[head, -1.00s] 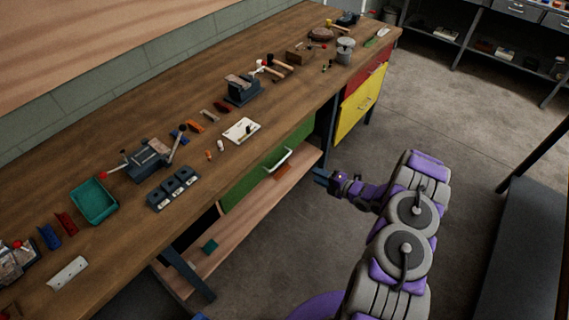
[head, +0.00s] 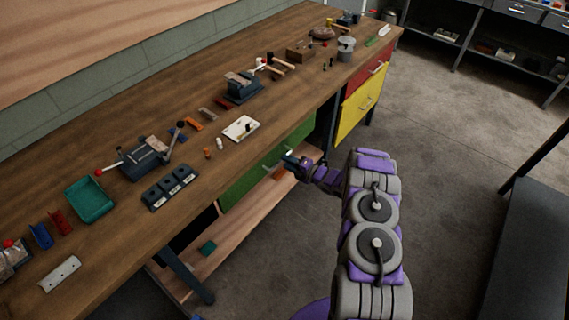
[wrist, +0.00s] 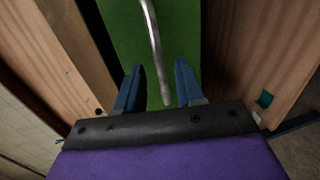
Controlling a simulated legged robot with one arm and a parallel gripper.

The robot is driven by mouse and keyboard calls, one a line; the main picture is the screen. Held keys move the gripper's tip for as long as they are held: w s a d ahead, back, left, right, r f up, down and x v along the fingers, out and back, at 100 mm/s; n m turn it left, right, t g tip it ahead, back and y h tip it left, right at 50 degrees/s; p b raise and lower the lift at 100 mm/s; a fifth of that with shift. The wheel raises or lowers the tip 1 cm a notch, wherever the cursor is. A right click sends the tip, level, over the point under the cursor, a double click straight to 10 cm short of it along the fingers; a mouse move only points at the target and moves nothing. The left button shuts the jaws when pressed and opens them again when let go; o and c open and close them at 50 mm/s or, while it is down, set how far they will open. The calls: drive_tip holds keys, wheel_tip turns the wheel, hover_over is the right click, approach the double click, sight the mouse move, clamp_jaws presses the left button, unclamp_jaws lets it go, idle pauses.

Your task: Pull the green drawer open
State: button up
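The green drawer (head: 250,177) is under the workbench top, left of the yellow drawer, and looks closed. Its pale metal handle is partly hidden by my gripper (head: 291,159) in the head view. In the wrist view the drawer front (wrist: 122,30) is straight ahead and the handle (wrist: 153,42) runs down between the two blue fingers of my gripper (wrist: 158,85). The fingers are apart, one on each side of the handle, with a gap on both sides. I cannot tell how deep the handle sits between them.
The wooden workbench (head: 100,243) carries vises, a teal tray (head: 90,199) and several small tools. A lower wooden shelf (head: 238,223) runs beneath the drawer. A yellow drawer (head: 360,105) and a red drawer (head: 372,74) are at the right. The floor in front is clear.

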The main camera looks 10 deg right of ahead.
drive_tip(key=shift+x, duration=1.2)
drive_tip(key=shift+c, duration=0.3)
clamp_jaws()
drive_tip(key=shift+f, duration=0.1)
